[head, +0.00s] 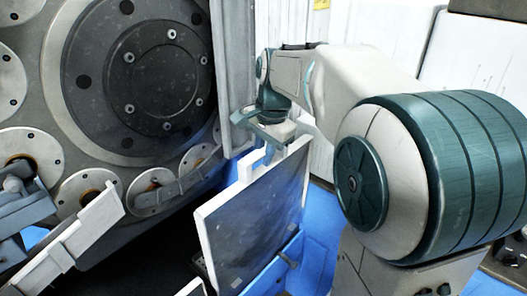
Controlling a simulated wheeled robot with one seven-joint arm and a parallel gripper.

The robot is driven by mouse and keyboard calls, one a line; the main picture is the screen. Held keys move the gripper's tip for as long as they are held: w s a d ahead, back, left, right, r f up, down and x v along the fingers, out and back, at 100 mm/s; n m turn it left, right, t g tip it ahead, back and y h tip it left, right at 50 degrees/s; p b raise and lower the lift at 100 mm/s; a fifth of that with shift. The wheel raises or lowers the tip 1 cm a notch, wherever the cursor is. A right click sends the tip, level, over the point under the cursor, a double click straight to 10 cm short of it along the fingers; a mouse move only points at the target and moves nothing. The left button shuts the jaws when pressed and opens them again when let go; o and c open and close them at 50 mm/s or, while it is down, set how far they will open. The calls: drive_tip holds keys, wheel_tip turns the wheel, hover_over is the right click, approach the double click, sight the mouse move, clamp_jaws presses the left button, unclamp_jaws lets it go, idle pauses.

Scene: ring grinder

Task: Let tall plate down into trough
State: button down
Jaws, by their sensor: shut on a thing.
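The tall plate (253,215) has a dark, scuffed face and a pale rim. It hangs from my gripper (268,153), which is shut on its top edge. The plate looks tilted in the picture, with its left side nearer the camera. A blue, trough-like part (290,262) shows below and to the right of the plate, low in the view. The plate hides much of it. I cannot tell whether the plate's lower edge touches it or is inside it.
A large grinder wheel head (140,75) with bolted discs fills the left. A pale bar (70,240) and grey bracket (22,205) stand at lower left. A white upright panel (234,75) rises just left of my gripper. Blue floor (322,225) shows right of the plate.

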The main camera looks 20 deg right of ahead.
sight(265, 169)
drive_tip(key=shift+f+b, duration=0.55)
drive_tip(key=shift+f, duration=0.45)
drive_tip(key=shift+f+b, duration=1.5)
drive_tip(key=shift+f, duration=0.65)
drive_tip(key=shift+s+d, duration=0.35)
drive_tip(key=shift+s, duration=0.15)
idle(0.6)
drive_tip(key=c, duration=1.3)
unclamp_jaws()
drive_tip(key=shift+c, duration=0.2)
drive_tip(key=shift+f, duration=0.25)
wheel_tip(265, 169, up, 14)
drive_tip(key=s+d+p, duration=0.1)
drive_tip(key=s, duration=0.1)
drive_tip(key=shift+d+p, duration=0.15)
drive_tip(key=shift+p, duration=0.15)
